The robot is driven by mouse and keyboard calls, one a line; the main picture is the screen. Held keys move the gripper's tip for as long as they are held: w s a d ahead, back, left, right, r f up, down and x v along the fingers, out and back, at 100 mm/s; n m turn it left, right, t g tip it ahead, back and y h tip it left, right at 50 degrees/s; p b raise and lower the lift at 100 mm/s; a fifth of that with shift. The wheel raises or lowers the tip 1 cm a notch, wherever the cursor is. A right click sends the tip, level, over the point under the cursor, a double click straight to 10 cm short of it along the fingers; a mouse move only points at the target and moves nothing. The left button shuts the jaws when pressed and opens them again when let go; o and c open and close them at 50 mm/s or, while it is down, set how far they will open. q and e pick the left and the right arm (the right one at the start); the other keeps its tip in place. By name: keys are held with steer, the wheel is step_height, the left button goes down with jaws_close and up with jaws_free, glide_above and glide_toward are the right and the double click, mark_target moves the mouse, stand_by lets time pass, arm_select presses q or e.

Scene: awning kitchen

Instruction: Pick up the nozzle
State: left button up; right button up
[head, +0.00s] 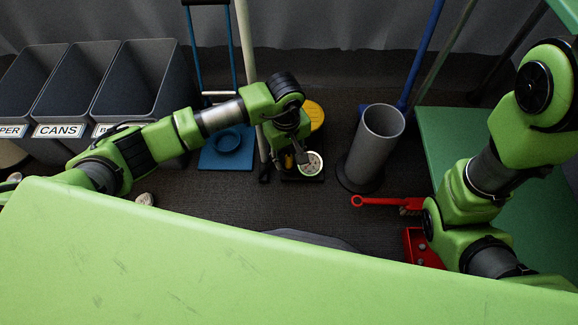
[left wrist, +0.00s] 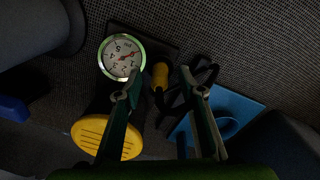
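In the left wrist view a small yellow piece on black tubing, which looks like the nozzle (left wrist: 160,76), shows between the fingertips of my left gripper (left wrist: 160,93). The fingers are apart, with a gap on both sides of it. I cannot tell how far below the fingertips it lies. A round white dial gauge (left wrist: 121,57) sits just left of it, and a yellow ribbed disc (left wrist: 105,137) is near the left finger. In the head view my left gripper (head: 301,156) points down beside the gauge (head: 313,164) and hides the nozzle. My right gripper is out of sight.
A blue dustpan (head: 226,148) lies left of the gripper, and a pale pole (head: 247,45) stands close to the arm. A grey cylinder (head: 374,145) and a red brush (head: 378,201) are to the right. Bins (head: 140,80) stand far left. A green surface (head: 180,260) fills the foreground.

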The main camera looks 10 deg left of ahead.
arm_select(q)
steer(key=shift+f, duration=0.7)
steer(key=shift+r, duration=0.1)
jaws_close()
steer(key=shift+r, duration=0.1)
